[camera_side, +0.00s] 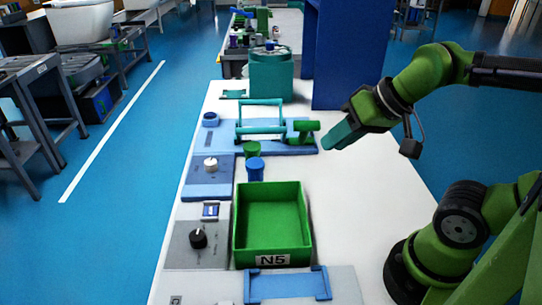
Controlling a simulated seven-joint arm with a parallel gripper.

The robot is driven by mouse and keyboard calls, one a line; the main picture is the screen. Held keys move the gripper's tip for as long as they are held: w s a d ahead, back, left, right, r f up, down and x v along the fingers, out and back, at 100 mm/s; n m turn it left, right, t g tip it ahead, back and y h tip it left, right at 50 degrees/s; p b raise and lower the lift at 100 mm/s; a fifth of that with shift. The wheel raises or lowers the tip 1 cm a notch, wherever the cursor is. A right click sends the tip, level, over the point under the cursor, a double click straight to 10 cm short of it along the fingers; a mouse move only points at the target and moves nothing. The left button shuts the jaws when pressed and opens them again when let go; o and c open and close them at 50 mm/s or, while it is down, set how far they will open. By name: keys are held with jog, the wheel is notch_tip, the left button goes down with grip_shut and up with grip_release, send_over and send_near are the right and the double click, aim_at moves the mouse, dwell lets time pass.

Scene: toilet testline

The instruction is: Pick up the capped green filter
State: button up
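A small green cylinder with a wider top (252,149) stands on the white table, just behind a blue one of similar shape (255,170). It looks like the capped green filter, but its lower part is partly hidden and I cannot make out a separate cap. My gripper (332,141) hangs in the air to the right of both, its teal fingers pointing down and left. It is apart from the cylinders. The fingers overlap from this side, so their opening is unclear. I see nothing held between them.
A green bin marked N5 (272,259) stands in front of the cylinders. Behind them is a blue fixture (275,143) with a teal handle frame and a green part (302,129). A teal container (270,77) and tall blue panel (350,55) stand farther back. The table's right side is clear.

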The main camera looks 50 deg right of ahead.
jog(key=o, duration=1.1)
jog(key=m+g+h, duration=0.2)
jog(key=g, duration=0.5)
send_over(251, 146)
notch_tip(251, 146, down, 5)
notch_tip(251, 146, down, 11)
jog(key=shift+f, duration=0.1)
jog(key=shift+s+f, duration=0.15)
jog(key=shift+f, duration=1.25)
jog(key=shift+s+f, duration=0.15)
jog(key=shift+f, duration=1.2)
